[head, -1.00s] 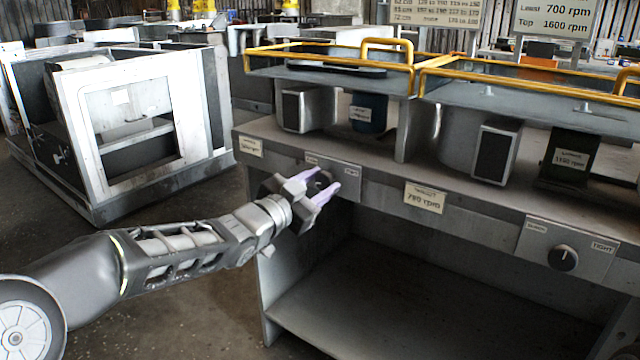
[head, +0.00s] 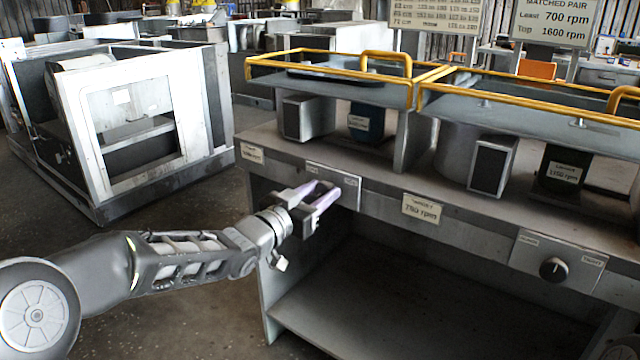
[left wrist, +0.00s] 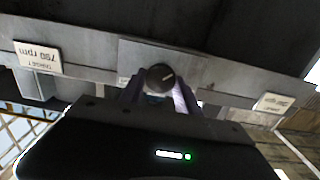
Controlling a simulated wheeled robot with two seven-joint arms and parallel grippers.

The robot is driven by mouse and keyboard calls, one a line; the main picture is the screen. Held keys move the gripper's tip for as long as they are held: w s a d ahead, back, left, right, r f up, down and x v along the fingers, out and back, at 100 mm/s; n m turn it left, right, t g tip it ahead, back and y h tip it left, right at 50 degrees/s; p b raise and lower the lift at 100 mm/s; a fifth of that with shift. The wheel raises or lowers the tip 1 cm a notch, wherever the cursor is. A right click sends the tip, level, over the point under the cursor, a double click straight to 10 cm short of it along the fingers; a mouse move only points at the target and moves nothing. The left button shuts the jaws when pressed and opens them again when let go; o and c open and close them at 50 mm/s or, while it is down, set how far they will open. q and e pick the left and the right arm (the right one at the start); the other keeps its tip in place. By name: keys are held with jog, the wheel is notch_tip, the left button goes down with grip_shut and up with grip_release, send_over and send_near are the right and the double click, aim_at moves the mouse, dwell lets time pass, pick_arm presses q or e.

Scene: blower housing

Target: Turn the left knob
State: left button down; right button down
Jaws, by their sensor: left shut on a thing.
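The left knob (left wrist: 160,78) is a round dark knob with a pale pointer line, on a grey plate (left wrist: 205,77) on the bench front. In the left wrist view it sits between the two fingers of my left gripper (left wrist: 160,93). In the head view my left gripper (head: 322,194) is at the left plate (head: 348,188), shut on the knob, and its fingers hide the knob. The pointer line slants in the left wrist view. My right gripper is not in view.
A right knob (head: 553,268) is on another plate at the bench's right. A target card (head: 421,208) reading 790 rpm is between the plates. Yellow-railed blower housings (head: 330,67) stand on the bench. A white-framed cabinet (head: 75,130) stands at left; the floor between is clear.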

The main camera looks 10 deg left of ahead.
pick_arm(q)
jog(key=n+p, duration=0.3)
jog(key=n, duration=0.1)
jog(key=shift+r+n, duration=0.15)
jog(key=shift+n, duration=0.25)
jog(key=shift+a+n+p, duration=0.1)
jog(key=shift+n+p, duration=0.8)
jog(key=n+p, duration=0.3)
jog(key=n, duration=0.2)
jog(key=shift+a+p, duration=0.1)
jog(key=shift+p, duration=0.2)
jog(key=n+p, duration=0.1)
jog(key=n, duration=0.2)
jog(key=shift+p, duration=0.35)
jog(key=shift+f+n+p, duration=0.3)
jog(key=shift+n+p, duration=0.4)
jog(key=shift+n, duration=0.6)
jog(key=c, duration=0.9)
grip_release()
